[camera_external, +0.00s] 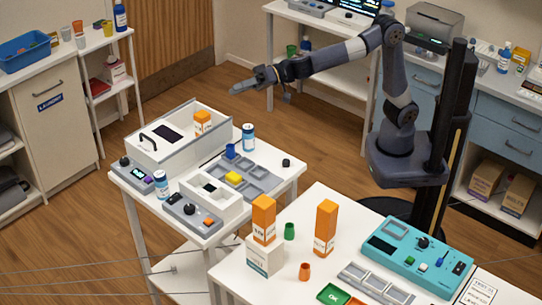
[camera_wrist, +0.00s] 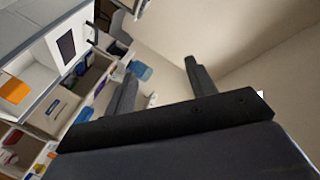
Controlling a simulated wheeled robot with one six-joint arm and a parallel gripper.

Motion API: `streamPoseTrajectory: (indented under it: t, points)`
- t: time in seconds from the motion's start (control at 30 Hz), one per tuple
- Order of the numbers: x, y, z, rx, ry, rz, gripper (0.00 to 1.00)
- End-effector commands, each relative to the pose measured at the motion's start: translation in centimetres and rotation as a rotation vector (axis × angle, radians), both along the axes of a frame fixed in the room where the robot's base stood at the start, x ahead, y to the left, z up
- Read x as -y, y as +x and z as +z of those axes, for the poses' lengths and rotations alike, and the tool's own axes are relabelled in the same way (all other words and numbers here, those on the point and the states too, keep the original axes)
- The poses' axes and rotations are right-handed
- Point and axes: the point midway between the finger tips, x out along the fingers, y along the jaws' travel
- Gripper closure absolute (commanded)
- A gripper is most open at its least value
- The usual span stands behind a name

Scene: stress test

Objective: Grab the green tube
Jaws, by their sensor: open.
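A small green tube (camera_external: 289,231) stands upright on the white front table, between two orange-and-white boxes. My gripper (camera_external: 236,89) is stretched out to the left in the external view, high above the smaller table and well away from this tube. In the wrist view my gripper (camera_wrist: 160,80) shows two dark fingers spread apart with nothing between them. The green tube is not visible in the wrist view.
Orange-and-white boxes (camera_external: 264,219) (camera_external: 326,228) flank the tube closely. A small orange cup (camera_external: 304,271), a green tray (camera_external: 333,294) and a teal device (camera_external: 417,258) share the table.

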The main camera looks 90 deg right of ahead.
Motion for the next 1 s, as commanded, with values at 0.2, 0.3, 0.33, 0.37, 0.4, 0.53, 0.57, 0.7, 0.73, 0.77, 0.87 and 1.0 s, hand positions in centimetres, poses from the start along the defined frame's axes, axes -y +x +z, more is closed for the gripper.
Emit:
streamPoseTrajectory:
  t: [0.2,0.3,0.33,0.37,0.4,0.53,0.57,0.7,0.73,0.77,0.87,1.0]
  points:
    - [-9.0,-6.8,-0.8,0.112,-0.274,0.338,0.47]
    - [-11.8,-9.9,-1.9,0.142,-0.389,0.471,0.47]
    - [-12.3,-10.7,-2.2,0.149,-0.418,0.504,0.47]
    - [-12.9,-11.4,-2.6,0.155,-0.446,0.535,0.47]
    - [-13.5,-12.3,-3.0,0.162,-0.482,0.572,0.47]
    - [-15.0,-15.0,-4.4,0.176,-0.58,0.675,0.47]
    - [-15.3,-15.5,-4.7,0.179,-0.603,0.696,0.47]
    - [-16.2,-17.9,-6.1,0.187,-0.695,0.785,0.47]
    - [-16.4,-18.4,-6.4,0.189,-0.714,0.804,0.47]
    - [-16.5,-18.9,-6.7,0.19,-0.735,0.821,0.47]
    - [-16.5,-19.2,-8.3,0.185,-0.751,0.837,0.47]
    - [-16.5,-19.2,-10.4,0.185,-0.749,0.834,0.47]
